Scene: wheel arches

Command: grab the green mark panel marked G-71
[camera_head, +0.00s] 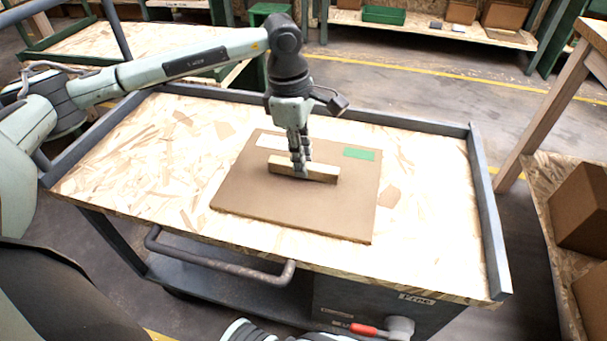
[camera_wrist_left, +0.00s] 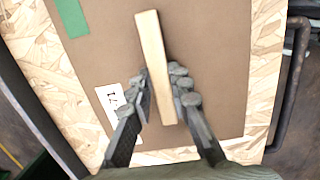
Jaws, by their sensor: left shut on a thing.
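The brown panel (camera_head: 325,220) lies flat on the cart's wood-chip top. It carries a green mark (camera_head: 359,154) near its far right corner and a white label (camera_head: 270,141) near its far left corner. In the left wrist view the label (camera_wrist_left: 112,101) is partly covered by a finger; what reads is about "71". A pale wooden bar (camera_head: 322,174) stands across the panel like a handle. My left gripper (camera_head: 300,172) points down and is shut on this bar, one finger on each side (camera_wrist_left: 163,92). My right gripper is not in view.
The cart top (camera_head: 430,195) has a raised grey rim (camera_head: 487,215) at the left, back and right. Bare room surrounds the panel. A push handle (camera_head: 215,262) is at the front. A shelf with cardboard boxes (camera_head: 583,208) stands at the right.

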